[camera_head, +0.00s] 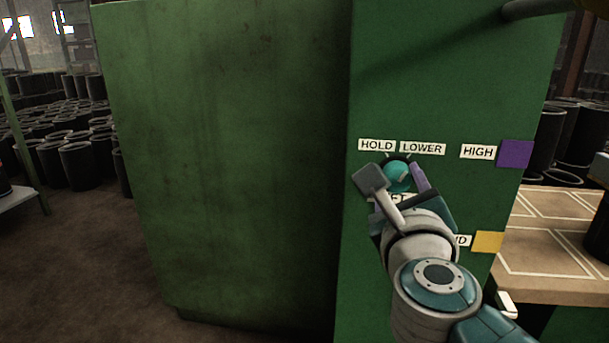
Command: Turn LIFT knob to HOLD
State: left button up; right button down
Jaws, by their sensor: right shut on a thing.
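The teal round knob (397,175) is on the green cabinet's front panel, below the labels HOLD (377,146) and LOWER (422,149). My right gripper (400,178) is at the knob, with a finger on either side, shut on it. A third label below the knob is mostly hidden by the gripper, with only its last letters showing. I cannot tell which label the knob points to. My left gripper is not in view.
The green cabinet (225,150) fills the middle. A HIGH label (478,152) with a purple square (515,153) and a yellow square (487,241) are right of the knob. A wooden table (555,240) stands at right. Black sleeves (77,165) stand behind at left.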

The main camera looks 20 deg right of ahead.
jog(key=n, duration=0.1)
jog(key=n+p, duration=0.1)
jog(key=shift+r+n+p, duration=0.2)
jog(key=shift+n+p, duration=0.1)
jog(key=n+p, duration=0.1)
jog(key=n, duration=0.2)
jog(key=shift+n+p, duration=0.4)
jog(key=n+p, duration=0.1)
jog(key=n, duration=0.3)
jog(key=shift+p, duration=0.3)
jog(key=shift+n, duration=0.5)
